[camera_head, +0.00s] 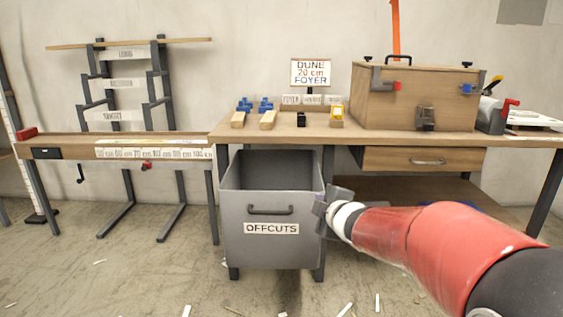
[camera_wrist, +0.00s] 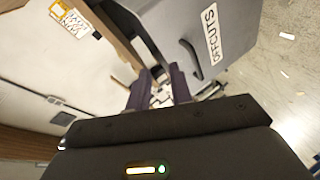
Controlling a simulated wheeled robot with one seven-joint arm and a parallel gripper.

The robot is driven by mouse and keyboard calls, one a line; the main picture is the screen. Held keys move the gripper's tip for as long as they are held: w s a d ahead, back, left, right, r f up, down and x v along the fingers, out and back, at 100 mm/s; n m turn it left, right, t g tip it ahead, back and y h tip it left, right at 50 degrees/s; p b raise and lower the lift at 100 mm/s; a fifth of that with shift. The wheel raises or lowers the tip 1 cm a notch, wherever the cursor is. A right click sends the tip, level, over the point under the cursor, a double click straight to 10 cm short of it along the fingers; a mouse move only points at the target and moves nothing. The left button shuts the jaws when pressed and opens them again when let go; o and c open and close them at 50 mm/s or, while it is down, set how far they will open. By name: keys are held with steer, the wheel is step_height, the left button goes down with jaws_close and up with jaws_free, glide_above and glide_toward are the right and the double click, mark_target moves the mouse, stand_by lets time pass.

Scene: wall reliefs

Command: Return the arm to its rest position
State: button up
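My arm (camera_head: 440,245) reaches in from the lower right of the head view, red with a white wrist. My gripper (camera_head: 322,208) is at its end, beside the right front edge of the grey offcuts bin and below the bench top. In the wrist view my gripper (camera_wrist: 158,90) shows two dark fingers standing apart, with floor and scraps visible between them and nothing held. The grey bin (camera_head: 271,192) labelled OFFCUTS stands in front of the bench; its side and label also show in the wrist view (camera_wrist: 225,45). I cannot tell whether the gripper touches the bin.
The workbench (camera_head: 460,138) bears a wooden box (camera_head: 412,100), small blocks with blue clamps and a sign (camera_head: 311,73). A measuring bench (camera_head: 120,145) and a rack (camera_head: 125,85) stand at the left. Scraps litter the floor, which is otherwise open in front.

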steer(key=s+d+r+m+g+h+p, duration=0.2)
steer(key=s+d+r+m+h, duration=0.25)
steer(key=s+m, duration=0.35)
steer(key=s+f+m+g+p, duration=0.1)
steer(key=s+m+g+p, duration=0.1)
steer(key=s, duration=1.1)
steer(key=s+d+f+m+g+p, duration=0.1)
steer(key=s+m+g, duration=0.3)
steer(key=s, duration=0.8)
steer(key=m+p, duration=0.1)
steer(key=m, duration=0.1)
steer(key=shift+s+f+m+y+p, duration=0.35)
steer(key=shift+s+m+p, duration=0.05)
